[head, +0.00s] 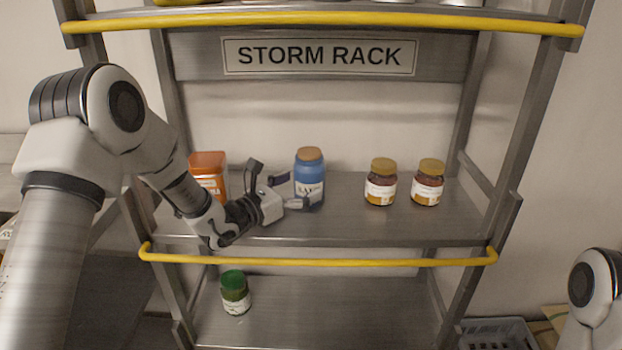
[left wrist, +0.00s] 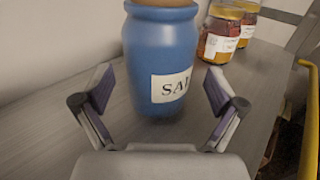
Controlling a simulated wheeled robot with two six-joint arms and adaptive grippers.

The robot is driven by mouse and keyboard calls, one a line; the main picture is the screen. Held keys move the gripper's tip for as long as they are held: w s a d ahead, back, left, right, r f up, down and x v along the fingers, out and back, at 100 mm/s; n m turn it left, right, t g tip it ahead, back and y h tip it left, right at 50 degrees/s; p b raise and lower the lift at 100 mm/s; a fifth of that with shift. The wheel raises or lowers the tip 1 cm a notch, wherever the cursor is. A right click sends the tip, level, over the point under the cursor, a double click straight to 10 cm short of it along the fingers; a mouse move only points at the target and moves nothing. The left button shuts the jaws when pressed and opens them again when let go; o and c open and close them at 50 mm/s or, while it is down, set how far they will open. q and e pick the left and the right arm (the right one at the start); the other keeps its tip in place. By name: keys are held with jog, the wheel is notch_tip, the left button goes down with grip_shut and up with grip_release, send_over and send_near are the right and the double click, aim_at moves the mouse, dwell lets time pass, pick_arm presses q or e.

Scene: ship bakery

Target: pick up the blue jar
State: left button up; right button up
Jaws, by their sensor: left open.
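The blue jar (head: 309,180) has a cork-coloured lid and a white label, and stands upright on the middle shelf (head: 340,222) of the rack. My left gripper (head: 281,188) is just left of it in the head view, open and facing it. In the left wrist view the jar (left wrist: 160,62) stands ahead of and between the two spread fingers of my left gripper (left wrist: 160,100), with a gap visible on each side. Its top is cut off there. My right gripper is not in view; only part of my right arm shows at the right edge.
An orange container (head: 208,170) stands left, partly behind my left arm. Two amber jars with yellow lids (head: 381,183) (head: 428,183) stand right of the blue jar. A yellow rail (head: 320,262) runs along the shelf front. A green-lidded jar (head: 235,292) is on the shelf below.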

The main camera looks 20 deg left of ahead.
pick_arm(q)
jog(key=x, duration=0.5)
jog(key=shift+w+d, duration=0.1)
jog(key=shift+w, duration=0.25)
jog(key=shift+r, duration=0.1)
jog(key=c, duration=1.7)
jog(key=shift+r, duration=0.1)
